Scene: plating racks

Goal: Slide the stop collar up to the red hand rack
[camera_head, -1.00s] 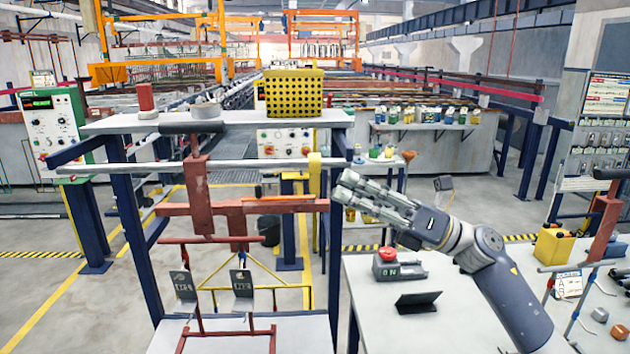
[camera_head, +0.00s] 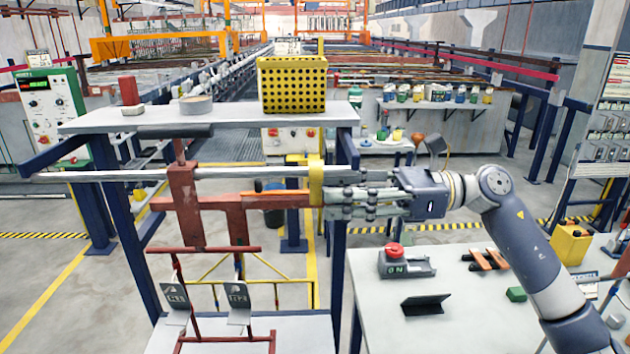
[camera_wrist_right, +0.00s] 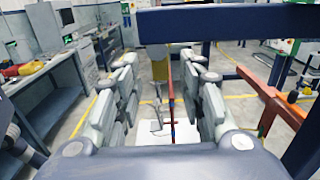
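The yellow stop collar (camera_head: 316,180) sits near the right end of the pale horizontal bar (camera_head: 245,172). It also shows between my fingers in the right wrist view (camera_wrist_right: 159,69). The red hand rack (camera_head: 186,205) hangs on the bar to the left, with a clear stretch of bar between it and the collar. My right gripper (camera_head: 332,192) is level with the bar, just right of the collar. Its fingers stand apart on either side in the right wrist view (camera_wrist_right: 160,85); contact with the collar cannot be told. My left gripper is out of view.
A shelf (camera_head: 235,117) above the bar carries a yellow perforated basket (camera_head: 291,85), a grey ring (camera_head: 196,104) and a red block (camera_head: 129,91). A blue post (camera_head: 338,260) stands close to my right gripper. A white table (camera_head: 390,325) with a red button box (camera_head: 405,262) is below my arm.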

